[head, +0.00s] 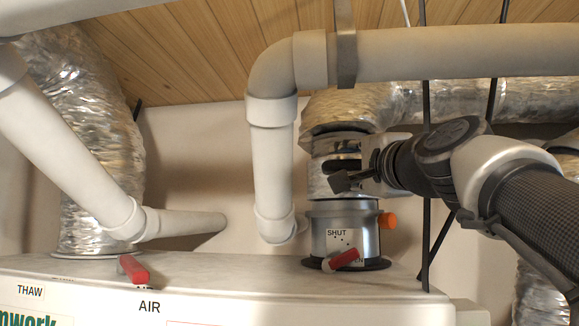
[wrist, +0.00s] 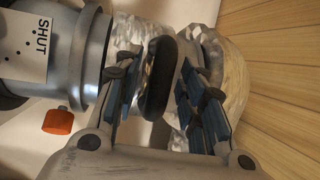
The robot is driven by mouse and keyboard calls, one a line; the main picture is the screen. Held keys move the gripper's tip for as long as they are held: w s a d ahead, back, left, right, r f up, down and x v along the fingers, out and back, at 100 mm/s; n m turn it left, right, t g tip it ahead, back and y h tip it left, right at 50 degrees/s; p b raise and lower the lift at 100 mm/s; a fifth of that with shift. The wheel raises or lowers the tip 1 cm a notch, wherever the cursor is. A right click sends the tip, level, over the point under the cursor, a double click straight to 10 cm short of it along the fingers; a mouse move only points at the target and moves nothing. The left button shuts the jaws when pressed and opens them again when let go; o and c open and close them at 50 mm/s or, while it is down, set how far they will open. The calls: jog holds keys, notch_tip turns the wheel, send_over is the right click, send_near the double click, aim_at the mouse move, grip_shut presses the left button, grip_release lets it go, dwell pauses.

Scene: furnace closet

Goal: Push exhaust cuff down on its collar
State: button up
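The exhaust cuff (head: 321,181) is the foil-covered lower end of the bent duct, just above the grey metal collar (head: 344,228). The collar carries a SHUT label and a red lever. In the wrist view the cuff (wrist: 126,33) lies beside the collar's grey rim (wrist: 98,50); how far it overlaps the collar is unclear. My gripper (head: 352,172) reaches in from the right at the cuff's height. In the wrist view my gripper (wrist: 160,65) has its fingers apart, with a thick black loop (wrist: 158,78) on the cuff between them. The right finger stands clear of it; left-finger contact cannot be told.
A white elbow pipe (head: 271,150) stands close left of the cuff. An orange knob (head: 387,221) sticks out of the collar's right side. Another foil duct (head: 90,140) rises at far left.

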grip_shut()
jog(key=shift+s+r, duration=0.1)
dwell(0.4)
jog(key=f+b, duration=0.4)
jog(key=shift+w+f, duration=0.2)
jog(key=shift+f, duration=0.15)
jog(key=shift+o, duration=0.5)
grip_release()
jog(key=shift+s, duration=0.2)
jog(key=v, duration=0.7)
